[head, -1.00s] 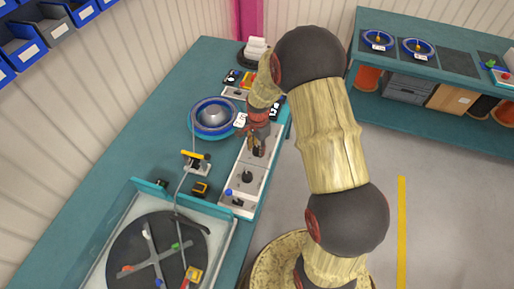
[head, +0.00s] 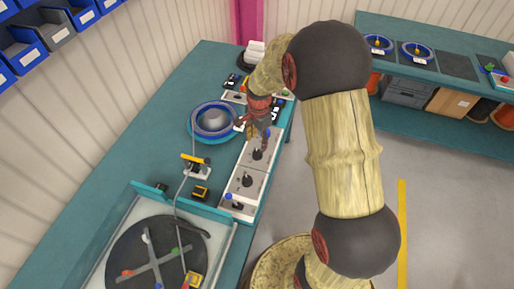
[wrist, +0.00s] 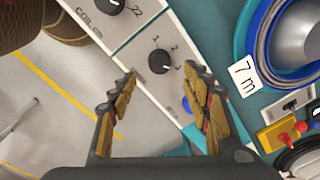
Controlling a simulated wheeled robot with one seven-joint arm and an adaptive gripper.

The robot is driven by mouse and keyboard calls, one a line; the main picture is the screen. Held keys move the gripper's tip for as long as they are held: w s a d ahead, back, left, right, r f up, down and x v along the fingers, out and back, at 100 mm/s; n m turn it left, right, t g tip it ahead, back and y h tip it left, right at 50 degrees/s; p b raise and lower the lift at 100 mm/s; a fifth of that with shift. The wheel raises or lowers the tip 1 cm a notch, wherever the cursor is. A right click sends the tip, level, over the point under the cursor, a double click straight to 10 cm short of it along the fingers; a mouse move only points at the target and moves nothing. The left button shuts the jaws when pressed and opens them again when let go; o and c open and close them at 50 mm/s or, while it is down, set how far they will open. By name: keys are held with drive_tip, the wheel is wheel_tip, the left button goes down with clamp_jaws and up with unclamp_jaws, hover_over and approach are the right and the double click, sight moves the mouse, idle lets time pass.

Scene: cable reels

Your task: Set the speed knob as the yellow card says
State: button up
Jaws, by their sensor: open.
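A black round knob (wrist: 159,62) with small numerals around it sits on a white panel plate. It is likely the speed knob, but its name is not readable. In the head view a dark knob (head: 257,155) stands just in front of my gripper. My gripper (wrist: 162,90) is open and empty, its fingertips apart and either side of the plate, the knob beyond them in the wrist view. It also shows over the panel in the head view (head: 262,128). I cannot make out a yellow card with readable writing.
A neighbouring knob (wrist: 112,5) is marked COIL cm and 22. A blue reel (head: 213,118) stands beside the panel, with a white 7 m card (wrist: 243,76). A yellow block with red knobs (wrist: 288,132) is at the right. A winding disc (head: 150,250) fills the near bench.

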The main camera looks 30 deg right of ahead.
drive_tip(key=shift+s+r, duration=0.15)
drive_tip(key=shift+r, duration=1.95)
drive_tip(key=s+a+r+n+t, duration=0.2)
drive_tip(key=s+a+r+n, duration=0.3)
drive_tip(key=s+r+n, duration=0.3)
drive_tip(key=s+a+r+n+t, duration=0.3)
drive_tip(key=s+a+r+n, duration=0.2)
drive_tip(key=s+r, duration=0.9)
drive_tip(key=s+n, duration=0.2)
drive_tip(key=n, duration=0.1)
drive_tip(key=shift+a+r, duration=0.2)
drive_tip(key=shift+a, duration=0.1)
